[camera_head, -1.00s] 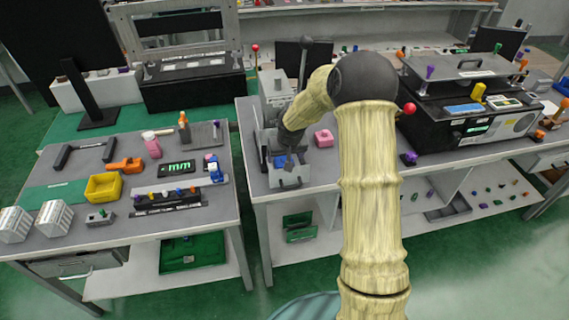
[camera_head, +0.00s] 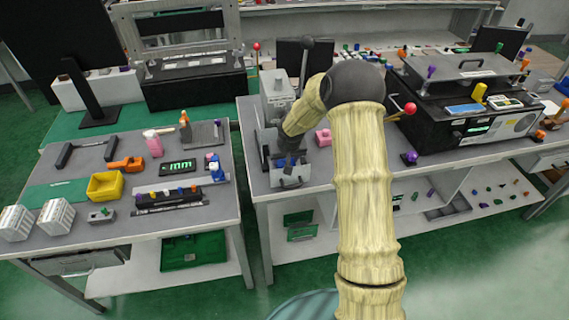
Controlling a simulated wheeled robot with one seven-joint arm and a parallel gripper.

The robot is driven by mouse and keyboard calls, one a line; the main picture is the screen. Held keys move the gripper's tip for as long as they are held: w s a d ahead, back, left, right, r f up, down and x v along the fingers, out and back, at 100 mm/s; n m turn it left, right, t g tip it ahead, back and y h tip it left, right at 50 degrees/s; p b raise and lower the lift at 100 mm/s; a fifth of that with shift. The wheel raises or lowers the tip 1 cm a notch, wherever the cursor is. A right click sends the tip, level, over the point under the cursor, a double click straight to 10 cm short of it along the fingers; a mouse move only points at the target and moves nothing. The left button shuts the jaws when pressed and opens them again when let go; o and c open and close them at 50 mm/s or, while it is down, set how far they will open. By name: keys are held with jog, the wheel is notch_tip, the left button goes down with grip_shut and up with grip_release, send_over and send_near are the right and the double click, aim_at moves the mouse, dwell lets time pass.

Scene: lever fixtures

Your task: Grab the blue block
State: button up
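A small blue block (camera_head: 281,163) shows at the grey metal fixture (camera_head: 291,180) near the front edge of the middle table. It is tiny in the picture and partly covered by my gripper. My gripper (camera_head: 288,158) points down at the fixture, right at the block. Its fingers are dark and too small to tell whether they are open or shut, or whether they touch the block.
A pink block (camera_head: 323,137) lies right of my gripper. A grey lever machine (camera_head: 276,90) stands behind it. A black device (camera_head: 470,128) fills the table's right. The left table (camera_head: 70,180) holds a yellow bin (camera_head: 105,186) and several small items.

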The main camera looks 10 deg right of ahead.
jog(key=c, duration=0.6)
jog(key=shift+o, duration=0.2)
jog(key=shift+r, duration=0.15)
notch_tip(320, 180, up, 28)
jog(key=b, duration=0.1)
